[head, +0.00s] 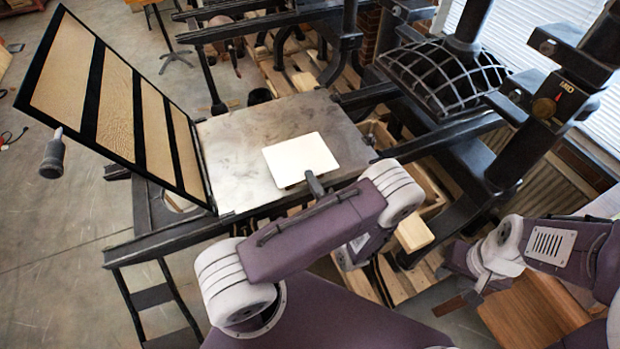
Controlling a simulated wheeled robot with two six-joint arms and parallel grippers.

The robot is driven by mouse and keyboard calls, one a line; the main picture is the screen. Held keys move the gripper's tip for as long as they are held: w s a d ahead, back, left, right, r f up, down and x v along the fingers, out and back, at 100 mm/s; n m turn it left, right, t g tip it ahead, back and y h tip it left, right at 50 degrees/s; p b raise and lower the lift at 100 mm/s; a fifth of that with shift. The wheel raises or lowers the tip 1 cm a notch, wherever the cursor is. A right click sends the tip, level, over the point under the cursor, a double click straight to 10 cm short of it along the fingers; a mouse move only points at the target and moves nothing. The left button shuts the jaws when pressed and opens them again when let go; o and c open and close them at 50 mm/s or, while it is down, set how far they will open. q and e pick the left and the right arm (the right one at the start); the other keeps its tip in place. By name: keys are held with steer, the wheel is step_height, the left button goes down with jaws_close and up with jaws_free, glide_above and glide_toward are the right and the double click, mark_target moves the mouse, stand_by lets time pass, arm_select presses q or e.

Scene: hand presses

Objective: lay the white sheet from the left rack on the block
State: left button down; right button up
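The white sheet (301,158) is a small pale rectangle over the near right part of the grey metal slab of the press, which I take for the block (240,150). A dark strip under its near left corner suggests that edge is slightly raised. My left gripper (314,184) is at the sheet's near edge, seemingly shut on it; my arm partly hides the fingers. My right gripper (461,301) is low at the right, away from the sheet, with no sheet at it; whether its fingers are apart is unclear. I cannot make out the left rack.
A black-framed panel with tan strips (120,105) stands tilted up at the slab's left edge. Black press rails and posts (510,160) rise at the right, with a ribbed black dome (445,75). Wooden pallets lie below. The slab's far and left parts are bare.

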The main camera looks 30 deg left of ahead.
arm_select(q)
step_height(320, 180, down, 6)
steer(key=b, duration=0.4)
steer(key=shift+w+a+r, duration=0.1)
steer(key=shift+r, duration=0.05)
steer(key=shift+r, duration=0.1)
steer(key=c, duration=1.4)
jaws_free()
steer(key=shift+c, duration=0.2)
steer(key=v, duration=0.6)
